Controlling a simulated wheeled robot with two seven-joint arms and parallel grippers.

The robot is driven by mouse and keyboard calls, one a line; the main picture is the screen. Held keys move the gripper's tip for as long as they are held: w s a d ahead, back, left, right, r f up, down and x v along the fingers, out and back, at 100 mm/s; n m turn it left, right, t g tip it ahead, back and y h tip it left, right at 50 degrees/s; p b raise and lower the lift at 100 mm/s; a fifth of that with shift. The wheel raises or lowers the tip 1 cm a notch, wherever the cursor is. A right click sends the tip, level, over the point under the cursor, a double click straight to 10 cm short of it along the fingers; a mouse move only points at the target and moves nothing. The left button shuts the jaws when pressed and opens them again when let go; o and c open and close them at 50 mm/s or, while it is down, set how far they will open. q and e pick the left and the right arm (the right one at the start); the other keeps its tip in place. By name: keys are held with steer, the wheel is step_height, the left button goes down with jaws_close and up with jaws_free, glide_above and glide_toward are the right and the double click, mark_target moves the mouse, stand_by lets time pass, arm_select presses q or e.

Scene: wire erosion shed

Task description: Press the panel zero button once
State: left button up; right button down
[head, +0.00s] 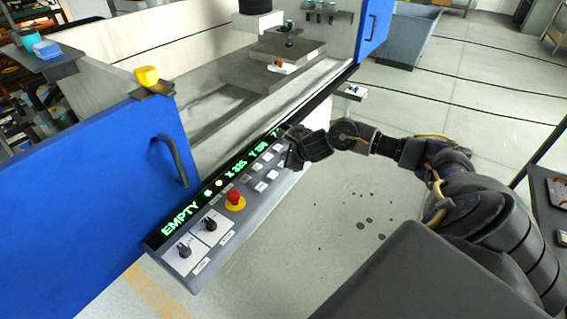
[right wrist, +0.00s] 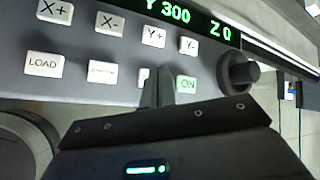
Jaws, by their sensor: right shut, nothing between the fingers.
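The grey control panel (head: 215,240) runs along the machine's front, with a green-lettered display and rows of white buttons. In the right wrist view the panel's top row reads X+ (right wrist: 55,11), X- (right wrist: 110,22), Y+ (right wrist: 153,36) and Y- (right wrist: 188,45). Below are LOAD (right wrist: 43,64), a button with unreadable small print (right wrist: 102,72), a button mostly hidden behind my fingers (right wrist: 144,76) and a green-lit ON button (right wrist: 187,84). I cannot read which is zero. My right gripper (head: 290,136) is shut and empty, its fingertips (right wrist: 158,75) over the lower row; contact is unclear. My left gripper is out of view.
A black knob (right wrist: 238,74) stands right of the ON button. A red emergency stop (head: 235,198) and two black rotary switches (head: 210,224) sit nearer on the panel. A blue door (head: 95,190) with a handle is at left.

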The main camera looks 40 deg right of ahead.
steer(key=shift+r+p, duration=1.8)
steer(key=shift+r, duration=0.75)
steer(key=shift+s+d+f, duration=0.1)
